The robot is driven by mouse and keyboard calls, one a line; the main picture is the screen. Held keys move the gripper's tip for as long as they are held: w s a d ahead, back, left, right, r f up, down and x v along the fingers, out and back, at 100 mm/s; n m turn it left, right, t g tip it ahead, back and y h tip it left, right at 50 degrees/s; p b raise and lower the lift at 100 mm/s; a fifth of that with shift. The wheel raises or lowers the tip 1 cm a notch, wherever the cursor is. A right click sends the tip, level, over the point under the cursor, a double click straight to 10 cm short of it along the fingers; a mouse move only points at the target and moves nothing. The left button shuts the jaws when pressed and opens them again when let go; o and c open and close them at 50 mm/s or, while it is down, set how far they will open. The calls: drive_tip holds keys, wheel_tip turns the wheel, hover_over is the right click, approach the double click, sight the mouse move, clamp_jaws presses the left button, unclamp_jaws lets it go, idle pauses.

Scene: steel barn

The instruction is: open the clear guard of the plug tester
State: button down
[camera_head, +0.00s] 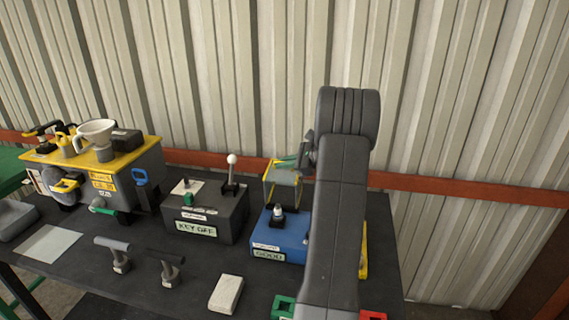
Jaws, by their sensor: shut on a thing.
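The plug tester is a blue box (276,238) on the dark bench, with a label reading GOOD on its front. A spark plug (278,211) stands upright on its top. The clear guard (282,188), a see-through panel with yellow edges, stands raised above the back of the box, behind the plug. My gripper (297,160) is at the guard's upper edge and is shut on it, beside a small green part. My arm hides the right part of the tester and much of the gripper, so the exact grip is unclear.
A grey KEY OFF box (205,214) with a white-knobbed lever (231,172) stands left of the tester. A yellow-topped machine (98,170) is further left. Two T-handled tools (118,257) (168,270) and a pale block (226,293) lie in front. A corrugated wall closes the back.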

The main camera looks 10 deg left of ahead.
drive_tip(key=c, duration=1.8)
unclamp_jaws()
drive_tip(key=b+v, duration=0.3)
drive_tip(key=v, duration=1)
drive_tip(key=shift+d+r, duration=0.2)
drive_tip(key=shift+d, duration=0.15)
